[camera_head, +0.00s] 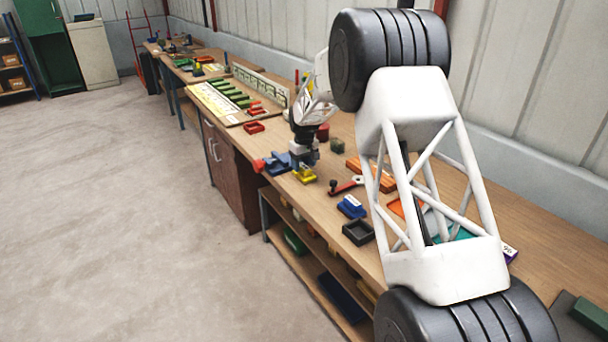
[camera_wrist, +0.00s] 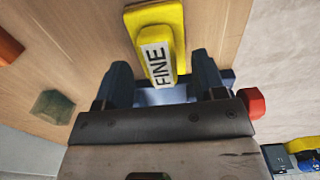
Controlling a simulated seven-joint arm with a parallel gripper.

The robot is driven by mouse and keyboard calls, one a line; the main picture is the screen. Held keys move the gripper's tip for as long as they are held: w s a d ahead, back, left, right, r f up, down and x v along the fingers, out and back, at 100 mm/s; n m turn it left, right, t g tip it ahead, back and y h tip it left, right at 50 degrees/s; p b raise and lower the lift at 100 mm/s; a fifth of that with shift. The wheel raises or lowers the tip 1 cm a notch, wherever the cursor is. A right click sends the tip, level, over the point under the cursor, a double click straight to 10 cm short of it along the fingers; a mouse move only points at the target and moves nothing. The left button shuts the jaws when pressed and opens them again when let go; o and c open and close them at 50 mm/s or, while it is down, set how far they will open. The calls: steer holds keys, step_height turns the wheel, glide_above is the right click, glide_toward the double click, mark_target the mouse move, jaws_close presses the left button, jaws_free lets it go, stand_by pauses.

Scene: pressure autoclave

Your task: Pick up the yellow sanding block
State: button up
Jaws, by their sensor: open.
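The yellow sanding block (camera_head: 304,175) lies on the wooden workbench (camera_head: 330,172), near its front edge. In the wrist view the sanding block (camera_wrist: 172,22) shows a white label reading "FINE" and lies ahead of my gripper (camera_wrist: 163,72). My gripper is open, and the label end of the block appears between its two dark fingers without visible contact. In the head view my gripper (camera_head: 303,158) is just above the block, pointing down. I cannot tell the exact height gap.
A blue vise (camera_head: 279,163) with a red handle end (camera_head: 259,165) stands close left of the block. A green block (camera_wrist: 53,106) is off to one side.

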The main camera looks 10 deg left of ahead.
steer(key=shift+f, duration=1.05)
steer(key=shift+c, duration=0.5)
steer(key=c, duration=0.5)
